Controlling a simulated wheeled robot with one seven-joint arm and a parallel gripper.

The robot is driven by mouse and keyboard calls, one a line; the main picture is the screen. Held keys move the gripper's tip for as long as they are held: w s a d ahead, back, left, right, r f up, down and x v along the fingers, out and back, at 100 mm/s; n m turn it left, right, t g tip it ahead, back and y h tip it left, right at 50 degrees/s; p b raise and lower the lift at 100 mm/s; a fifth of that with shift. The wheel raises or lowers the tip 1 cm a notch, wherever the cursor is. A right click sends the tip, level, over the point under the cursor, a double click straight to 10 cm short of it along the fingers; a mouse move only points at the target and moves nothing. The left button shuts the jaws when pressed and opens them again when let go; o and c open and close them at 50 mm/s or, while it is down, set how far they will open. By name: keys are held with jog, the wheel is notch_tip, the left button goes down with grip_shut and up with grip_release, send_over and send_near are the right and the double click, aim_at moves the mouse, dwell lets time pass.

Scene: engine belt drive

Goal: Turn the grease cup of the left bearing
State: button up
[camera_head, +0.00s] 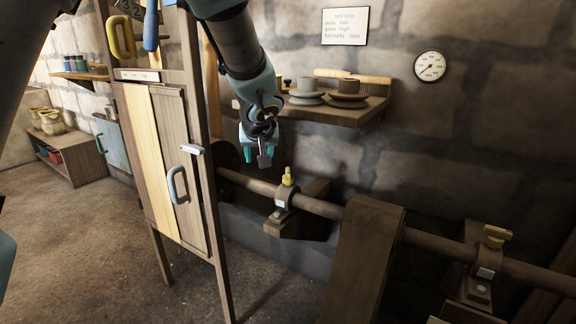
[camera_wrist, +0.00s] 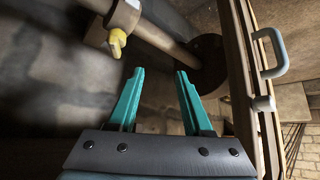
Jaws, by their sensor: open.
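The left bearing (camera_head: 283,201) carries the long brown shaft on a block against the stone wall. Its small yellow grease cup (camera_head: 288,176) stands upright on top. In the wrist view, the yellow grease cup (camera_wrist: 117,42) is at the upper left, beyond and left of my fingertips. My gripper (camera_head: 262,155) hangs above and left of the cup in the head view, apart from it. The teal fingers (camera_wrist: 160,72) are open with nothing between them. A second bearing (camera_head: 482,270) on the right has a yellow grease cup (camera_head: 496,236) too.
A wooden cabinet (camera_head: 165,165) with a grey handle (camera_head: 178,185) stands close left of my gripper. A shelf (camera_head: 345,112) with cups and saucers is behind. The shaft (camera_head: 320,207) runs right, past a tall brown guard (camera_head: 365,260).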

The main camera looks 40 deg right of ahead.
jog(key=m+h, duration=0.1)
send_near(288, 167)
jog(key=a+v, duration=0.1)
jog(key=v, duration=0.3)
jog(key=x, duration=0.8)
jog(key=p+x, duration=0.1)
jog(key=x, duration=0.3)
jog(key=shift+d+f, duration=0.2)
jog(key=shift+d, duration=0.3)
grip_shut()
